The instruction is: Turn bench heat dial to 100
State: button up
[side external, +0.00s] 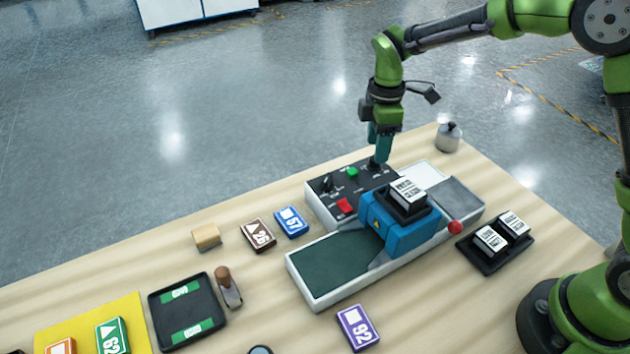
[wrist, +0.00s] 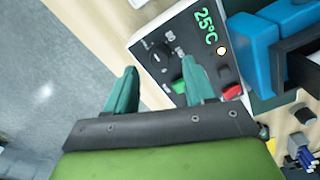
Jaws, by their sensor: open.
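The bench control panel (side external: 337,190) is a dark box in a pale frame. In the wrist view, its display (wrist: 206,25) reads 25°C in green. The heat dial is a black knob (wrist: 161,49) with small white marks around it. My gripper (side external: 380,160) points down over the far right part of the panel and hides much of that area from the side. In the wrist view my gripper (wrist: 161,64) is open, with the dial showing just beyond the gap between its two teal fingertips. I cannot tell how far above the dial they are.
The blue roll press (side external: 395,235) stands beside the panel. A grey weight (side external: 448,137) is behind to the right. Several cards and a black tray (side external: 187,312) lie to the left.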

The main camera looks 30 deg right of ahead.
jog(key=shift+f, duration=1.6)
grip_shut()
